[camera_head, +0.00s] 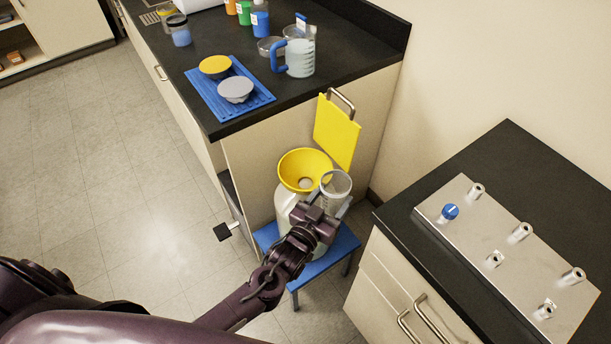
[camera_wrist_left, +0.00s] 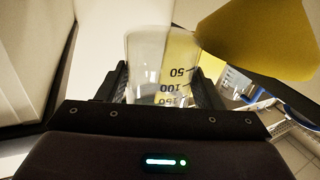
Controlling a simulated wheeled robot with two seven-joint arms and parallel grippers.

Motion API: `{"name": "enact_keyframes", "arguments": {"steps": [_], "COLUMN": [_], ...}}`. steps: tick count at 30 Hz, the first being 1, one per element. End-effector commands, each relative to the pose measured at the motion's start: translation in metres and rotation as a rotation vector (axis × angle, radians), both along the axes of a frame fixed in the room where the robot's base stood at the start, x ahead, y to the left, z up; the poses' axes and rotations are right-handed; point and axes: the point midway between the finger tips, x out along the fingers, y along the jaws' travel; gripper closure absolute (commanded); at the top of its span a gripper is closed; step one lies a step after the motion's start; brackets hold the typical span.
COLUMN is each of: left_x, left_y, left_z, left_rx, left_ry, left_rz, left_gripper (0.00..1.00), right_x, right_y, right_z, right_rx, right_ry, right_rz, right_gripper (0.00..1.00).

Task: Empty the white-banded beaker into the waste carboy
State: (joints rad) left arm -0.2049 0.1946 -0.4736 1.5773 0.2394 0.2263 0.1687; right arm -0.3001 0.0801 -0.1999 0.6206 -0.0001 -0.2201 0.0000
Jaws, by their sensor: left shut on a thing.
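My left gripper (camera_head: 328,212) is shut on a clear glass beaker (camera_head: 335,190), just right of the yellow funnel (camera_head: 303,168). In the head view the beaker's round rim faces up towards the camera, close beside the funnel's edge. In the left wrist view the beaker (camera_wrist_left: 160,65) sits between the fingers, with black marks such as 50 and 100; the yellow funnel (camera_wrist_left: 265,40) is at upper right. I cannot make out a white band or any liquid. The whitish waste carboy (camera_head: 284,203) stands under the funnel, partly hidden by my arm. My right gripper is not in view.
The carboy stands on a blue stool (camera_head: 318,266). A yellow board (camera_head: 337,132) hangs behind it. The dark bench (camera_head: 335,80) holds a blue mat (camera_head: 205,92), a blue-handled jug (camera_head: 300,58) and bottles. At right, a counter bears a metal plate with posts (camera_head: 510,255).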

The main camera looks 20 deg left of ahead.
Motion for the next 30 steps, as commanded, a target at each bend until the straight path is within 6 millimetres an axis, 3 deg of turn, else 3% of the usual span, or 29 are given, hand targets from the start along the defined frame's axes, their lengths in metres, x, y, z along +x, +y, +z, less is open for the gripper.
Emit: {"name": "enact_keyframes", "arguments": {"steps": [11,24,30], "left_x": [-0.001,-0.001,-0.001], "left_y": [-0.001,-0.001,-0.001], "left_z": [0.001,0.048,0.051], "left_rx": [0.029,0.028,0.028], "left_ry": [-0.025,-0.024,-0.023], "left_rz": [-0.001,0.000,-0.001], "left_gripper": [0.76,0.76,0.76], "right_x": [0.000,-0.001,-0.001], "right_y": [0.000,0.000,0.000], "right_z": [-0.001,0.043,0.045], "right_rx": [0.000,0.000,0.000], "right_ry": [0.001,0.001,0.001], "right_rz": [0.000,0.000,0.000], "right_gripper": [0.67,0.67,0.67]}}
